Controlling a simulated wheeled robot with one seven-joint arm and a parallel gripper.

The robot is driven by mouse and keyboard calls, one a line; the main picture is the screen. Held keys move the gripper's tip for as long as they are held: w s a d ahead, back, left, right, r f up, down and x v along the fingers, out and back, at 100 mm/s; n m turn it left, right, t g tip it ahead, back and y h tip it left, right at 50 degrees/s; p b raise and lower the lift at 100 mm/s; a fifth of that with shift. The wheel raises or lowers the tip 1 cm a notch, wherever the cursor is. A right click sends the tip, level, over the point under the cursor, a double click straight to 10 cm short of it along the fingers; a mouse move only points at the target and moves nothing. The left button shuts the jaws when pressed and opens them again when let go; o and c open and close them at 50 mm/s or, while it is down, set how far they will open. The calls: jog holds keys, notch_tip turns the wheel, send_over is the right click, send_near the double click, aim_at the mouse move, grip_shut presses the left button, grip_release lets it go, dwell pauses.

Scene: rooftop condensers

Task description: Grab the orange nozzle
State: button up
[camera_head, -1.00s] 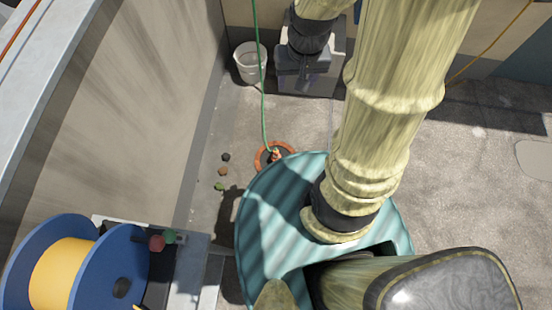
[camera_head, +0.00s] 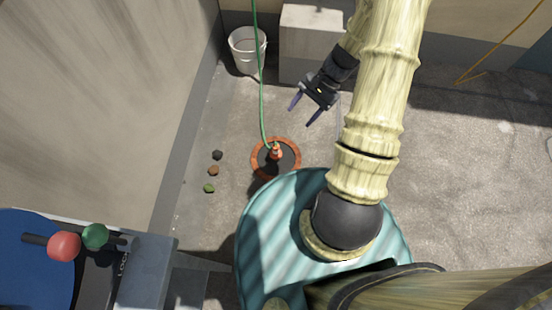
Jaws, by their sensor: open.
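The orange nozzle (camera_head: 276,150) is small and sits on the dark middle of a round orange-rimmed base (camera_head: 257,160) on the floor. A green hose (camera_head: 261,90) runs down from the top of the picture to it. My gripper (camera_head: 300,117) is open and empty, with two dark bluish fingers pointing down and left. In the picture it is above and to the right of the nozzle, apart from it. How high it is over the floor I cannot tell.
A white bucket (camera_head: 247,52) stands by the wall at the back, beside a grey block (camera_head: 308,40). Several small lumps lie left of the base, one of them green (camera_head: 209,188). A blue reel (camera_head: 35,262) is at lower left. Floor to the right is clear.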

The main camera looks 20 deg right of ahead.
notch_tip(320, 180, down, 30)
jog(key=w+d+r+m+t+y+b, duration=0.1)
jog(key=w+d+m+t+y+b, duration=0.4)
jog(key=b, duration=1.2)
jog(key=m+t+y+b, duration=0.2)
jog(key=m+t+b, duration=0.7)
jog(key=b, duration=0.5)
send_near(279, 154)
jog(key=s+d, duration=0.1)
jog(key=s+d+m, duration=0.1)
jog(key=d, duration=0.1)
jog(key=shift+s+r+g, duration=0.15)
jog(key=shift+r+g, duration=0.15)
jog(key=shift+r, duration=0.15)
jog(key=shift+a, duration=0.1)
jog(key=shift+w+a, duration=0.25)
jog(key=shift+a, duration=0.05)
jog(key=x, duration=1.1)
jog(key=shift+w+a, duration=0.1)
jog(key=shift+w, duration=0.05)
